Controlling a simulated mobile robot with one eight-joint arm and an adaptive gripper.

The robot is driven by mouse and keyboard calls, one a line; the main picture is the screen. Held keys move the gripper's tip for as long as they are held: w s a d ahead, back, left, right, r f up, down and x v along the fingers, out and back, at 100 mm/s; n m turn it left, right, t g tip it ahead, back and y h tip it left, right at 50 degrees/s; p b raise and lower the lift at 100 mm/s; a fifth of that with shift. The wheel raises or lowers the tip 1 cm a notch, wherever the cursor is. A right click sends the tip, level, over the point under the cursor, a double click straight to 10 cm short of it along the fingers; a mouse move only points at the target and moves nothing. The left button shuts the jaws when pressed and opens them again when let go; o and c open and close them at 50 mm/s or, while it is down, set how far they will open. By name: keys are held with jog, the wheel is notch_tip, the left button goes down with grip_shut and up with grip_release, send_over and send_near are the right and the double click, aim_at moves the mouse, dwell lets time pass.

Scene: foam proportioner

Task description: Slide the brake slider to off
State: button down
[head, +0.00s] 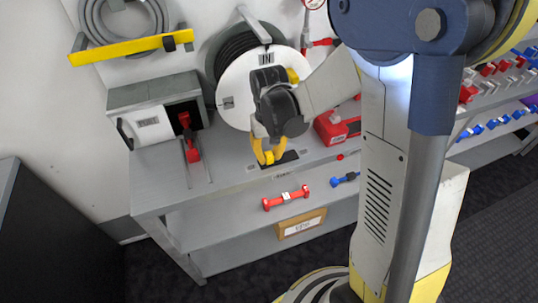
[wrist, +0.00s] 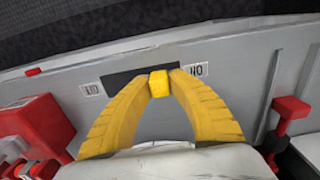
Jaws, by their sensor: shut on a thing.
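The brake slider's yellow knob (wrist: 159,83) sits between my yellow fingertips in the wrist view. My gripper (wrist: 160,78) is shut on it, one finger on each side. The knob is toward the right part of a black slot (wrist: 128,79), with more bare slot to its left. A small white label (wrist: 196,69) lies beyond the slot's right end and another (wrist: 91,89) beyond its left end; their upside-down lettering is hard to read. In the head view my gripper (head: 266,157) points down at the bench top, at the left end of the dark slot (head: 287,160).
A red box (wrist: 36,128) stands left of my gripper in the wrist view. A red-handled lever (head: 190,140) stands left in the head view, beside a grey box (head: 155,110). A hose reel (head: 235,95) is behind my gripper. The bench front edge is close by.

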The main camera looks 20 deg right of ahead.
aim_at(289, 156)
jog(key=shift+d, duration=0.1)
jog(key=d, duration=0.6)
jog(key=shift+d, duration=0.1)
jog(key=c, duration=1.2)
grip_release()
jog(key=shift+d, duration=0.1)
notch_tip(289, 156, up, 12)
